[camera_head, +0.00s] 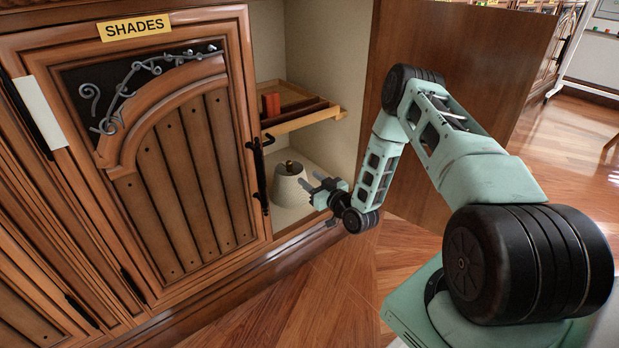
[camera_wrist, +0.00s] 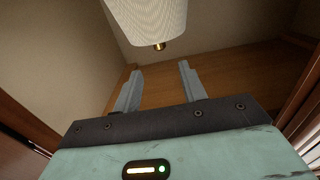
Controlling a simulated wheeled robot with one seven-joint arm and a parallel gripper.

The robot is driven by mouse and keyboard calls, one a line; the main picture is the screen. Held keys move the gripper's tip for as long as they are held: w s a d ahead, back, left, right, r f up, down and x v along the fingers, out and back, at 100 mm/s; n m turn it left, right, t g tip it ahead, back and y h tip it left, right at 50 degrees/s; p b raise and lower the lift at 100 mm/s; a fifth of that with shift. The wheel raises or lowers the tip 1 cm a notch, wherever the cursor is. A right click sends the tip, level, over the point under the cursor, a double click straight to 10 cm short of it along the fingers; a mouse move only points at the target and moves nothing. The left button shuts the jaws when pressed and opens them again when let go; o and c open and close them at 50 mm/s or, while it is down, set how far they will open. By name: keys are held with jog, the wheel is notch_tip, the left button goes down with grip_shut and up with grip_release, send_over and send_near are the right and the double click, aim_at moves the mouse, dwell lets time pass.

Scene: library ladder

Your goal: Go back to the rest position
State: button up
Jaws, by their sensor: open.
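My gripper (camera_head: 325,190) is at the opening of the cupboard, low down, in the head view. In the wrist view my gripper (camera_wrist: 158,82) has its two fingers apart with nothing between them. A cream lampshade (camera_head: 291,187) with a dark knob on top stands on the cupboard floor just beyond the fingers. In the wrist view the lampshade (camera_wrist: 148,18) shows at the top with a brass end, apart from the fingertips. My arm reaches in from the right, bent at the elbow.
A wooden cupboard door labelled SHADES (camera_head: 175,150), with a black handle, stands left of the opening. A pull-out shelf (camera_head: 305,118) holding a red item (camera_head: 270,104) is above the lampshade. A brown wooden panel (camera_head: 455,55) stands behind my arm. Open wooden floor (camera_head: 335,300) lies in front.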

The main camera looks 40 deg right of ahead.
dwell(0.3)
jog(key=s+a+r+n+g, duration=0.2)
jog(key=a+r+g, duration=0.55)
jog(key=r, duration=0.35)
jog(key=s+a+r+m+g, duration=0.1)
jog(key=s+a+r+g, duration=0.2)
jog(key=s, duration=0.5)
jog(key=s+a+r+g, duration=0.2)
jog(key=s+r, duration=0.3)
jog(key=s, duration=0.2)
jog(key=s+a+r+m+g, duration=0.1)
jog(key=s+a+r+g, duration=0.2)
jog(key=s, duration=0.5)
jog(key=s+a+r+n+g+p, duration=0.1)
jog(key=s+a+r+n+p, duration=0.3)
jog(key=s+a+r+p, duration=0.4)
jog(key=s+a+r+n+g+p, duration=0.25)
jog(key=s+a+r+p, duration=0.2)
jog(key=a, duration=0.45)
notch_tip(320, 180, up, 37)
jog(key=t+p, duration=0.1)
jog(key=p, duration=3.4)
jog(key=shift+w+n, duration=0.15)
jog(key=shift+n, duration=0.2)
